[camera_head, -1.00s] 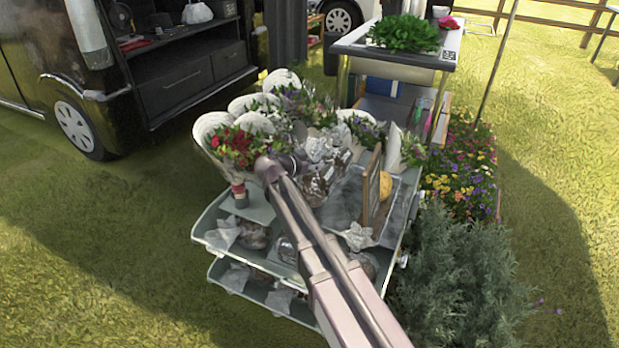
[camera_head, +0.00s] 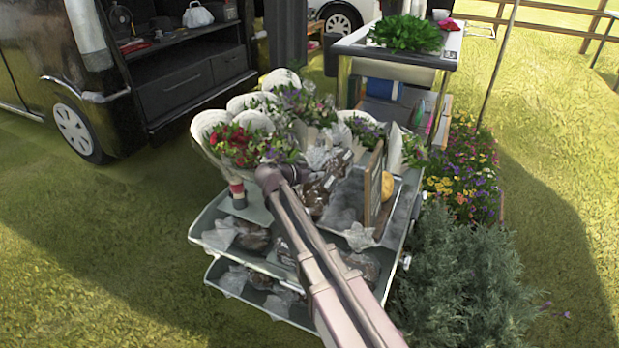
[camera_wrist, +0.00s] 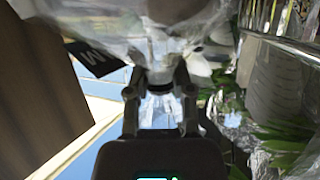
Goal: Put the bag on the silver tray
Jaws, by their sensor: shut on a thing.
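My gripper (camera_wrist: 160,88) is shut on a clear plastic bag (camera_wrist: 115,22), whose crinkled film fills the top of the wrist view and carries a black label. In the head view my arm reaches over the stand and largely hides the gripper and the held bag, among several similar bags with brown contents (camera_head: 325,188). The silver tray (camera_head: 345,207) lies on the stand's top, just right of my arm. A wood-framed board (camera_head: 373,187) stands on it, with a yellow round thing (camera_head: 387,186) behind.
Flower bouquets in white wraps (camera_head: 240,143) crowd the left and back of the stand (camera_head: 208,222). Lower shelves hold more bags. A bushy plant (camera_head: 460,280) stands close at the right. A van (camera_head: 75,75) is parked at left. Open grass lies in front.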

